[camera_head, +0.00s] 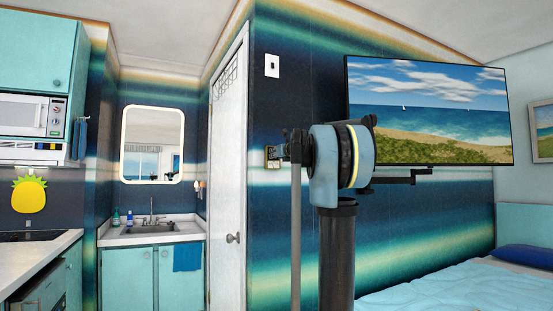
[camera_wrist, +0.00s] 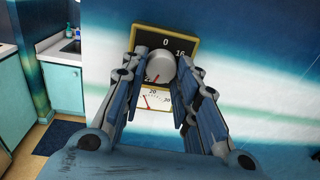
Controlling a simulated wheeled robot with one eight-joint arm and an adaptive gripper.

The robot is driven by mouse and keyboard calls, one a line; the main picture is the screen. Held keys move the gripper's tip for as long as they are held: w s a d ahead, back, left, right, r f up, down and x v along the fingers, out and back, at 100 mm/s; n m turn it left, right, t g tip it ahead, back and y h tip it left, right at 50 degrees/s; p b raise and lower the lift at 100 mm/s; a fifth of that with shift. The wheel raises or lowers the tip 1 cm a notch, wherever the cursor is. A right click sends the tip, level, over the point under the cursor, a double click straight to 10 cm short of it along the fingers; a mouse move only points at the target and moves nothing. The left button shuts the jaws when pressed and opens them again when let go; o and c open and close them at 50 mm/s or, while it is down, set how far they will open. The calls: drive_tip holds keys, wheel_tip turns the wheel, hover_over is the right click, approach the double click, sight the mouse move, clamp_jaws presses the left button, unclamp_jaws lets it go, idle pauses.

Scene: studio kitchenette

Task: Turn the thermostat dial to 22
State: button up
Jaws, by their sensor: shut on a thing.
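The thermostat (camera_wrist: 188,50) is a dark plate with a gold frame on the striped wall. In the wrist view its pale round dial (camera_wrist: 160,68) sits between the fingers of my gripper (camera_wrist: 160,77). A red pointer mark shows at the dial's lower edge. The numbers 0 and 16 show above it. A white gauge below has a red needle and the marks 20 and 30. My gripper is shut on the dial, one finger on each side. In the head view the thermostat (camera_head: 271,157) is small and partly covered by my arm.
A white light switch (camera_head: 272,66) is above the thermostat. A white door (camera_head: 228,170) stands to its left and a wall-mounted television (camera_head: 430,105) to its right. The bed (camera_head: 450,285) is at the lower right. A sink counter (camera_head: 115,238) is at the left.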

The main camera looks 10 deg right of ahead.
drive_tip(key=shift+m, duration=0.6)
drive_tip(key=o, duration=1.1)
drive_tip(key=shift+w, duration=0.1)
drive_tip(key=shift+c, duration=0.2)
drive_tip(key=v, duration=1.2)
